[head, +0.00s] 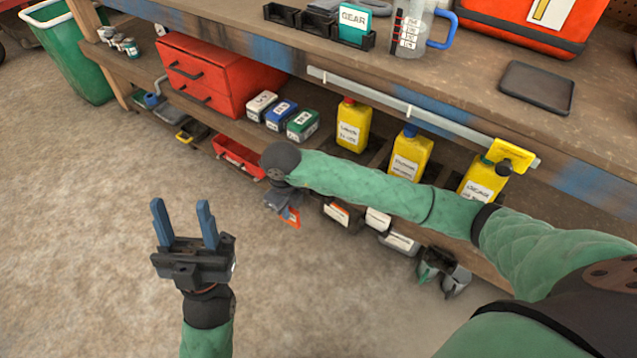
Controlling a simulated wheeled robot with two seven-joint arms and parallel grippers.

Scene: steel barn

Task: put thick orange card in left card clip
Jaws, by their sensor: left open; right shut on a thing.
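The orange card (292,217) shows only in part below my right gripper (286,206), which is shut on it in front of the lower shelf. Its thickness is hard to judge. My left gripper (183,222) is open and empty, fingers up, over the concrete floor at the lower left. The left clip (280,14) looks empty, and a teal card marked GEAR (354,22) stands in the right one.
A measuring jug (410,30) with a blue handle stands right of the clips. A metal rail (390,101) runs along the bench's front edge, with a yellow tag (511,155). A red drawer box (221,75), small tins and yellow bottles (353,126) fill the lower shelf.

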